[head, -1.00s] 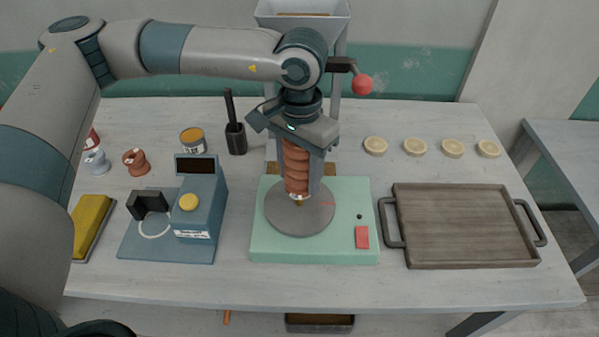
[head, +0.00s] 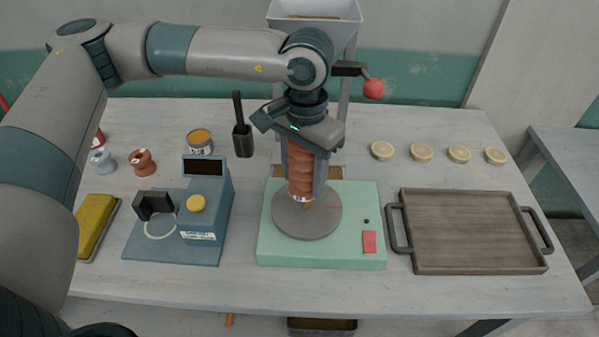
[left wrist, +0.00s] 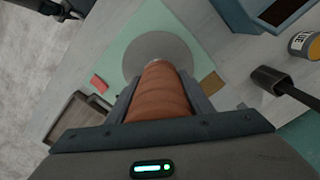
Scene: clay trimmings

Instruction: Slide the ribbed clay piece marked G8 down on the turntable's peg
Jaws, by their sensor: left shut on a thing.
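The ribbed clay piece (head: 301,169) is reddish brown and upright, with a pale label at its lower end; I cannot read the mark. My left gripper (head: 305,180) is shut on it, one finger on each side. The turntable (head: 322,222) is a grey disc on a pale green base. A short brass-coloured bit of the peg (head: 307,205) shows just under the piece's lower end. The piece's bottom appears above the disc, apart from it. In the left wrist view the piece (left wrist: 160,90) runs between the fingers toward the disc (left wrist: 158,50).
A blue device (head: 207,205) with a yellow button stands left of the turntable, and a wooden tray (head: 470,271) stands right. Several pale discs (head: 421,153) lie behind the tray.

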